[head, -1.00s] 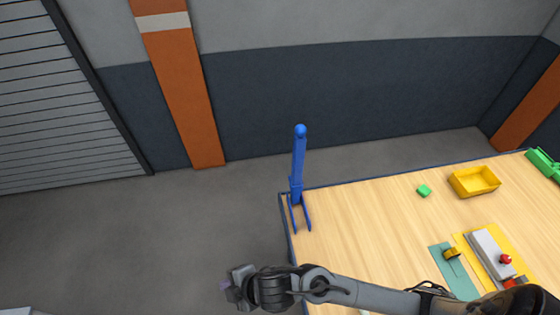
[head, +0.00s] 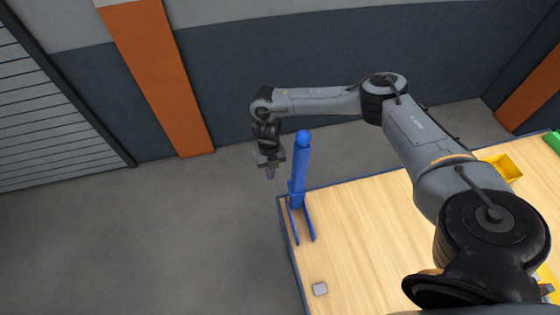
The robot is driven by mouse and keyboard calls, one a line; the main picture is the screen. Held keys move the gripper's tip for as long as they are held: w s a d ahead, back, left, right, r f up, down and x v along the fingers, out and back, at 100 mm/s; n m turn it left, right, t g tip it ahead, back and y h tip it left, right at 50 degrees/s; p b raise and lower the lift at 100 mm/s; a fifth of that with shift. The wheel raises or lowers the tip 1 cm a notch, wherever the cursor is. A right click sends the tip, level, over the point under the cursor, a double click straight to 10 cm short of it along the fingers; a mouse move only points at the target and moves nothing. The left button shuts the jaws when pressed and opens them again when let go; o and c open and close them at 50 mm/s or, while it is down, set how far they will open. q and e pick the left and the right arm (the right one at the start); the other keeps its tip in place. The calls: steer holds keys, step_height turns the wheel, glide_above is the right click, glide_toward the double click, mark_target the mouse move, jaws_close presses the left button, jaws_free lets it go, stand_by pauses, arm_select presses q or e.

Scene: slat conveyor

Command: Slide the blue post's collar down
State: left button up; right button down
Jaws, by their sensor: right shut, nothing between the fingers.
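The blue post (head: 301,160) stands upright at the far left corner of the wooden table, with a round knob on top and splayed feet. Its blue collar (head: 297,192) sits low on the post, just above the feet. My right gripper (head: 270,173) points down, shut and empty, to the left of the post's upper part. It appears apart from the post; its depth relative to the post is hard to judge. My left gripper is not in view.
The wooden table (head: 365,225) has a small grey block (head: 320,289) near its left edge. A yellow bin (head: 505,168) and a green object (head: 552,141) are at the right, partly cut off or behind my right arm. Open floor (head: 170,240) lies left of the table.

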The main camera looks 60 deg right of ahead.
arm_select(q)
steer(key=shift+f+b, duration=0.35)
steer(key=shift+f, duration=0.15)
arm_select(e)
steer(key=s+d+r+m+g, duration=0.1)
steer(key=d+r, duration=0.3)
steer(key=d, duration=0.5)
steer(key=shift+s+d+r+m, duration=0.3)
steer(key=shift+s+d+r, duration=0.05)
steer(key=shift+s+r, duration=0.05)
steer(key=shift+f, duration=0.1)
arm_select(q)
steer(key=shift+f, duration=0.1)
arm_select(e)
steer(key=x, duration=1.3)
steer(key=shift+w+f, duration=0.25)
steer(key=shift+f, duration=0.15)
